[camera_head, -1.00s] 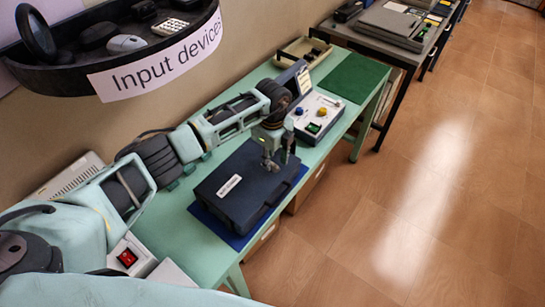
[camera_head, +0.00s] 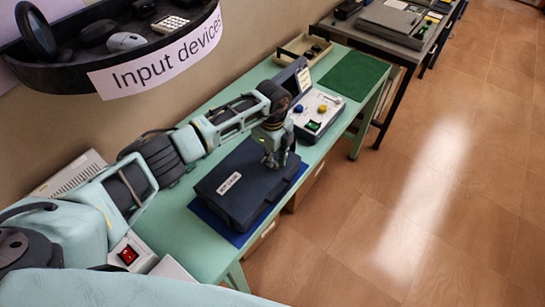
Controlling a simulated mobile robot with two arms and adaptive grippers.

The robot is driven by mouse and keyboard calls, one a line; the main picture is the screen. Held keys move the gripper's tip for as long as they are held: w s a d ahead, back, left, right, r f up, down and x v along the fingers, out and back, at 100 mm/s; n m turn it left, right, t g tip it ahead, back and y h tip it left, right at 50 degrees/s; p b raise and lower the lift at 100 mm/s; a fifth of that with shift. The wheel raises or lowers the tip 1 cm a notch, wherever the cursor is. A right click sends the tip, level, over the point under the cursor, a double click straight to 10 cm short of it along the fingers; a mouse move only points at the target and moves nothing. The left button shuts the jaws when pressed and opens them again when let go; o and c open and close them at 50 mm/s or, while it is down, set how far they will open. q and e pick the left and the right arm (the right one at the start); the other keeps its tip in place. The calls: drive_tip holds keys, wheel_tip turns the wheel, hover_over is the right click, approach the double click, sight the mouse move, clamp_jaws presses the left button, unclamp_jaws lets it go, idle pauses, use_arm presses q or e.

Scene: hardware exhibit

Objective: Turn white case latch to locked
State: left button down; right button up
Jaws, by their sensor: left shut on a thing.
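A dark blue case (camera_head: 245,193) with a white label lies closed on a blue mat (camera_head: 233,236) on the green table. My left gripper (camera_head: 273,164) points down at the far right part of the case's top. Its fingers are close together, shut on a small part there, which looks to be the latch. The fingers hide most of that part, so I cannot make out its colour or which way it points. My right gripper is out of view.
A control box (camera_head: 318,112) with coloured knobs and a small screen stands just beyond the case. A green mat (camera_head: 354,76) and a shallow tray (camera_head: 305,49) lie farther back. A shelf of input devices (camera_head: 120,45) hangs at upper left. Floor at right is clear.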

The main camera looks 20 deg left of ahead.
use_arm(q)
drive_tip(key=m+b, duration=0.3)
drive_tip(key=shift+w+f, duration=0.2)
drive_tip(key=m+b, duration=0.1)
drive_tip(key=m, duration=0.1)
drive_tip(key=m+b, duration=0.3)
drive_tip(key=b, duration=0.1)
drive_tip(key=shift+w+d+m, duration=0.2)
drive_tip(key=shift+d+m, duration=0.05)
drive_tip(key=shift+m, duration=0.15)
drive_tip(key=m+b, duration=0.5)
drive_tip(key=shift+d, duration=0.3)
drive_tip(key=m+b, duration=0.2)
drive_tip(key=m, duration=0.1)
drive_tip(key=shift+d+r, duration=0.1)
drive_tip(key=shift+d, duration=0.05)
drive_tip(key=shift+m+b, duration=0.35)
drive_tip(key=shift+m, duration=0.15)
drive_tip(key=shift+r, duration=0.1)
